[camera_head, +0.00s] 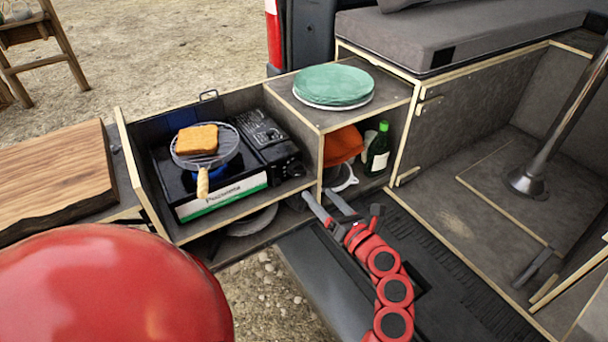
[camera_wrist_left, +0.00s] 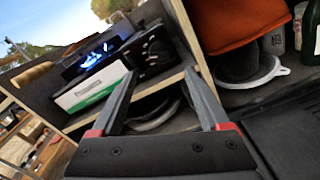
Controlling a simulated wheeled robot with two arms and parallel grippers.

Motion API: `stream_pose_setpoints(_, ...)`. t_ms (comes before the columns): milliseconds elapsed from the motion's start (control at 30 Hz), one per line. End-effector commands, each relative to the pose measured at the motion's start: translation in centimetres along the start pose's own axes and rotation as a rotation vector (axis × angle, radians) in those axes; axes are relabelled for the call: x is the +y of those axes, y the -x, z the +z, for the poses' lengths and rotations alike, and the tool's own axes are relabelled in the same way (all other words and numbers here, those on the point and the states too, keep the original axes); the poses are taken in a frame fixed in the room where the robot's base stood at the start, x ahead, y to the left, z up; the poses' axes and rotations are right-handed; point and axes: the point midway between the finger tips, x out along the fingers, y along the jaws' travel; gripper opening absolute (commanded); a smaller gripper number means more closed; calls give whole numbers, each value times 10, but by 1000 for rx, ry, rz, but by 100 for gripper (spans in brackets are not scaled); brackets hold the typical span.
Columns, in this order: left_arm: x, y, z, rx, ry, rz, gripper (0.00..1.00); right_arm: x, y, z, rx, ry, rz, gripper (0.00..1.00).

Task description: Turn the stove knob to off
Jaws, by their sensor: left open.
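The camping stove (camera_head: 222,194) sits in the left compartment of the van's kitchen box, with a white and green label on its front. A blue flame glows under the grill rack (camera_head: 228,145). The dark stove knob (camera_head: 293,168) is on the front at the stove's right end; it also shows in the left wrist view (camera_wrist_left: 155,47). Its exact angle is too small to tell. My left gripper (camera_head: 320,194) is open and empty, in front of and a little below and right of the knob, not touching it. In the left wrist view its fingers (camera_wrist_left: 158,73) point toward the stove. My right gripper is not in view.
A slice of toast (camera_head: 197,139) lies on the rack, whose wooden handle (camera_head: 203,184) points forward. Green plates (camera_head: 333,85) rest on the box top. An orange cloth (camera_head: 342,145) and a green bottle (camera_head: 378,150) stand in the right compartment. A wooden divider (camera_head: 319,165) is close to the gripper.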

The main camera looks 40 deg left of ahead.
Motion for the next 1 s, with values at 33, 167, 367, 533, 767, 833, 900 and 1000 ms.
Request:
stream_pose_setpoints(33,2,-14,1,1,-1,6,79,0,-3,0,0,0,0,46)
stream_pose_setpoints(167,2,-44,1,0,-3,5,79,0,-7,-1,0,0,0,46)
stream_pose_setpoints(367,1,-76,2,-3,-3,3,79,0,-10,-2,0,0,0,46)
stream_pose_setpoints(533,1,-88,1,-2,-2,2,79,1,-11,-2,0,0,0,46)
stream_pose_setpoints(767,0,-90,0,-2,-2,0,79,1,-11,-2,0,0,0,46)
stream_pose_setpoints(833,0,-90,0,-2,-3,0,77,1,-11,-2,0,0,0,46)
stream_pose_setpoints(900,0,-89,0,-2,-3,0,64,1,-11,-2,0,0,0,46)
stream_pose_setpoints(1000,0,-89,0,-2,-3,0,46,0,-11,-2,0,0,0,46)
